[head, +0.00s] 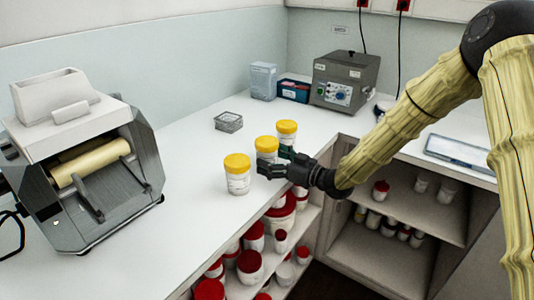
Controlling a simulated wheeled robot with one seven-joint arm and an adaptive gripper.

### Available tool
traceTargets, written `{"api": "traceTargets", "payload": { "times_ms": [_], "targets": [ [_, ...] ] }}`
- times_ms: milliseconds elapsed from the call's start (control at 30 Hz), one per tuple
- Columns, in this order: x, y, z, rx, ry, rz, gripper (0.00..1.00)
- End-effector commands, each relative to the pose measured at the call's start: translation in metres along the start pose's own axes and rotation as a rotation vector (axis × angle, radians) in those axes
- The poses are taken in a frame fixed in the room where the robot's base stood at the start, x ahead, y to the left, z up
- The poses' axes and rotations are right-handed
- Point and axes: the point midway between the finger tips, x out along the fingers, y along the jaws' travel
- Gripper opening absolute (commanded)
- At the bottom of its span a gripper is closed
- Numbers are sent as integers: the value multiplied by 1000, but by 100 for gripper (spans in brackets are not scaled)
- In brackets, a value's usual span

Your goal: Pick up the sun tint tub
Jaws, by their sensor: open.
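Three white tubs with yellow lids stand upright in a slanting row on the white counter: a near tub (238,181), a middle tub (266,146) and a far tub (287,131). Their labels are too small to read, so I cannot tell which is the sun tint tub. My gripper (273,160) is open, low over the counter edge, and points left at the middle tub. Its dark fingers hide the lower part of that tub. I cannot tell whether they touch it.
A grey roller mill (80,160) stands at the left. A wire rack (228,122), a clear container (263,81), a blue box (293,90) and a grey control unit (344,80) stand farther back. Shelves below hold red-lidded tubs (250,266). Counter left of the tubs is clear.

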Motion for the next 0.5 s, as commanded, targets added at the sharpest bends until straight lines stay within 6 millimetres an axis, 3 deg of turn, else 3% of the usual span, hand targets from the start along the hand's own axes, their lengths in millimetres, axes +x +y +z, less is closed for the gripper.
{"api": "traceTargets", "payload": {
  "times_ms": [100,333,500],
  "targets": [
    [11,0,1,0,-1,-1,84],
    [13,-1,1,0,-1,-1,84],
    [13,0,1,0,-1,-1,54]
  ]
}}
